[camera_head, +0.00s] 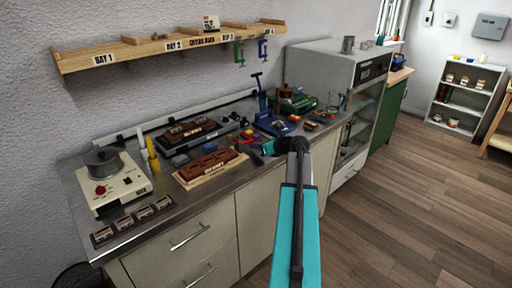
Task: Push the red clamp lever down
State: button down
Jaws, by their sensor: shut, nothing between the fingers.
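My arm reaches up from the bottom with a teal link, and my gripper (266,149) is a small dark shape at its far end, over the front edge of the bench. It is shut and empty. Small red parts (249,134) lie among yellow and blue ones just behind it. I cannot tell whether one of them is the red clamp lever, or whether a lever is up or down. A blue press-like stand (264,112) rises further back. My gripper and wrist hide part of the bench there.
A wooden block on a board (208,167) lies left of my gripper. A hotplate with a pot (112,178) stands at the left end of the metal bench. A tall grey cabinet (325,70) borders the right. Clamps (239,53) hang from the shelf. Open floor lies right.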

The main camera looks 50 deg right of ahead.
jog(key=shift+s+a, duration=0.15)
jog(key=shift+a, duration=0.25)
jog(key=shift+d, duration=0.35)
